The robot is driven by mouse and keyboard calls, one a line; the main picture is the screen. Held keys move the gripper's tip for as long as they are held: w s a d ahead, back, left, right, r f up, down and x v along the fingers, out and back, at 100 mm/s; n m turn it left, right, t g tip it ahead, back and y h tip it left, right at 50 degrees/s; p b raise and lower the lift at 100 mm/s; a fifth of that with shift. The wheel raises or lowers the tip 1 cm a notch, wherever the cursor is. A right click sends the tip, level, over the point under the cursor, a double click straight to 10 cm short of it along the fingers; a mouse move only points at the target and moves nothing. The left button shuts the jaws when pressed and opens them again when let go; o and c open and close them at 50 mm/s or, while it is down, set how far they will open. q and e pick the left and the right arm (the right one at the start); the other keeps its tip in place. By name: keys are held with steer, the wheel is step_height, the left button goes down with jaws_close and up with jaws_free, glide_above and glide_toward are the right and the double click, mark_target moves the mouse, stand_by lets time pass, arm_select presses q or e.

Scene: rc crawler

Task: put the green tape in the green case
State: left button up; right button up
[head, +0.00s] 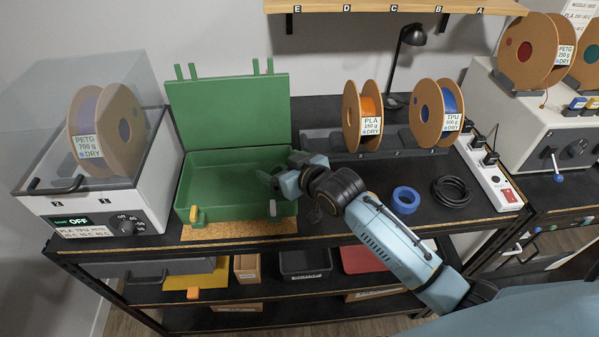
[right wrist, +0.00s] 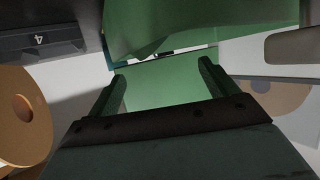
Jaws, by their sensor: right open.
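The green case (head: 229,215) stands open on the left part of the bench top, its lid (head: 228,112) raised at the back. My right gripper (head: 266,180) is at the right side of the case, its fingers reaching over the case opening. In the right wrist view the right gripper (right wrist: 163,78) is open, with nothing seen between its fingers but green surface of the case (right wrist: 165,95). I cannot make out a green tape in either view; part of the case inside is hidden by the gripper. My left gripper is not in view.
A blue tape ring (head: 405,200) and a black coil (head: 451,190) lie right of my arm. Spools (head: 362,117) stand on a rack behind. A dryer box (head: 95,195) stands left of the case, a power strip (head: 489,175) at right. A shelf (head: 390,6) hangs above.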

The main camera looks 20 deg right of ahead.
steer(key=v, duration=1.2)
steer(key=s+d+f+m+g+h, duration=0.15)
steer(key=s+f+g, duration=0.4)
steer(key=s, duration=0.55)
steer(key=s+d+f+g+h, duration=0.1)
steer(key=s+f+g+h, duration=0.25)
steer(key=s+f, duration=0.45)
steer(key=s+f+g+y+b, duration=0.1)
steer(key=s+f+b, duration=0.25)
steer(key=f, duration=2.05)
steer(key=s+d+f+g+b, duration=0.1)
steer(key=s+d+f+b, duration=0.2)
steer(key=s+f, duration=1.4)
step_height(320, 180, down, 4)
steer(key=shift+r+g+b, duration=0.1)
steer(key=shift+g+b, duration=0.3)
steer(key=shift+b, duration=0.55)
steer(key=shift+c, duration=0.3)
